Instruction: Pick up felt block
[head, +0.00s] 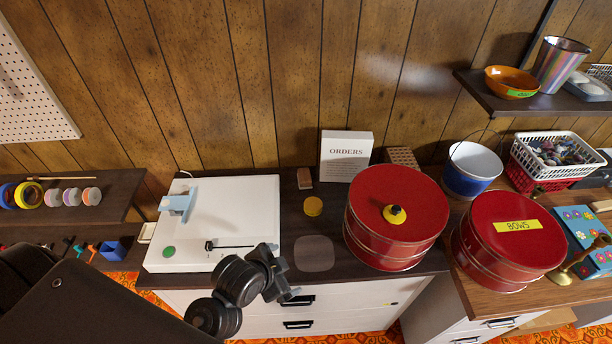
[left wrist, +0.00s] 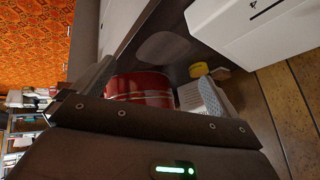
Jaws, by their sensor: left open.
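A small brown block (head: 305,178), which may be the felt block, stands on the dark tabletop near the wall, left of the ORDERS sign (head: 346,157). A yellow disc (head: 313,206) lies just in front of it. My left gripper (head: 283,277) is open and empty above the front edge of the table, well short of the block and apart from it. In the left wrist view, my open gripper (left wrist: 148,80) frames the red tin (left wrist: 140,88), and the yellow disc (left wrist: 195,70) shows beside the right finger. The block is not clear there. My right gripper is out of view.
A white machine (head: 235,200) stands to the left, with a flat grey pad (head: 314,253) on the tabletop to its right. A large red tin (head: 397,232) and a red BOWS tin (head: 511,252) stand at the right. A patterned block (head: 403,156) is behind the first tin.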

